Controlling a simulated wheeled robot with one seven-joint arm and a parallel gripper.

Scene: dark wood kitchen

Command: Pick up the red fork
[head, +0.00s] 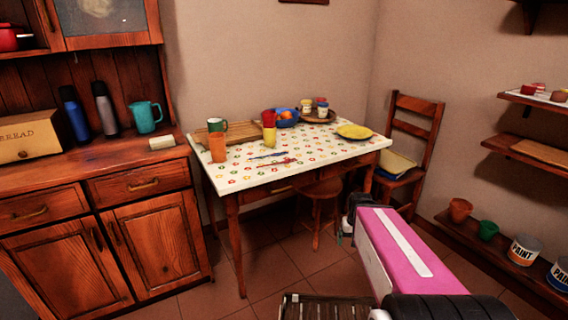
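A slim red utensil, which looks like the red fork (282,162), lies flat on the white, flower-patterned tablecloth near the table's (238,178) front edge. A slim blue utensil (266,155) lies just behind it. They are too small for me to make out tines. My gripper (345,235) is at the far end of my pink arm, in front of the table's right part and apart from the red utensil. Its fingers are small and partly hidden by my arm, so their opening is unclear.
On the table are an orange cup (217,147), a yellow cup (269,137), a blue bowl (287,117) and a yellow plate (354,131). A stool (317,200) stands beneath. A chair (410,150) stands right; a wooden cabinet (150,235) stands left.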

